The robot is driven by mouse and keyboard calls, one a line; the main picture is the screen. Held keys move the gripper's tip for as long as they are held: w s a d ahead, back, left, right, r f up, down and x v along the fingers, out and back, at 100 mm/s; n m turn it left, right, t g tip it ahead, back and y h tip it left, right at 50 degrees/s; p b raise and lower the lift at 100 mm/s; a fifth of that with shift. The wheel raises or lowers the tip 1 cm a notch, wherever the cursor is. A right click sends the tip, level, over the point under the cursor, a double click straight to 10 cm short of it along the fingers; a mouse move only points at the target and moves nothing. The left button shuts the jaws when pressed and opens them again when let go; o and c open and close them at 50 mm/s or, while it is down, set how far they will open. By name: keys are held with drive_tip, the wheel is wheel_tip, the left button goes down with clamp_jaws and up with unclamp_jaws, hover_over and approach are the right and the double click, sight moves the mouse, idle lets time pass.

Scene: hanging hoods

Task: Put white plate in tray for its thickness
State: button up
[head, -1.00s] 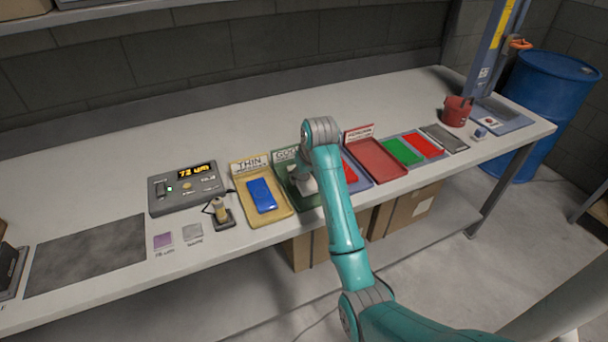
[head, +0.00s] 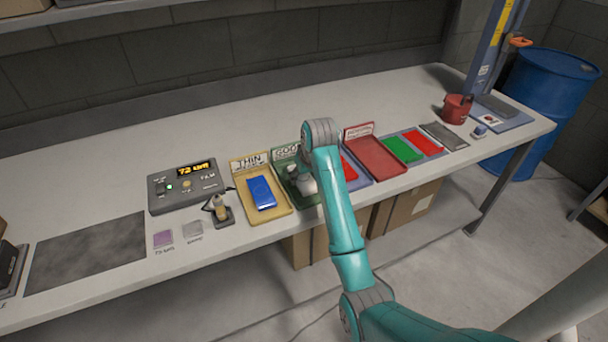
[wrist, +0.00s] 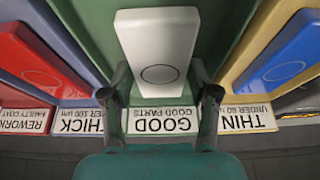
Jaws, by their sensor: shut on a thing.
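The white plate (wrist: 155,40), marked with a thin circle, is between the fingers of my gripper (wrist: 160,90) in the wrist view. My gripper is shut on its near end. The plate is over the green GOOD tray (wrist: 100,15), between its side walls; whether it touches the tray floor I cannot tell. In the head view my arm hides most of the plate and part of the green tray (head: 309,202). The yellow THIN tray (head: 238,181) holds a blue plate (head: 261,192). The THICK tray, right of GOOD, holds a red plate (head: 348,170).
A red REWORK tray (head: 384,160) stands empty further right, followed by a green plate (head: 403,150) and another red plate (head: 424,143). A grey gauge box (head: 185,187) with a lit display and its probe (head: 221,210) are left of the trays. The back of the bench is clear.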

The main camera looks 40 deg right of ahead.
drive_tip(key=o, duration=1.3)
drive_tip(key=shift+o, duration=0.2)
drive_tip(key=shift+v, duration=3.75)
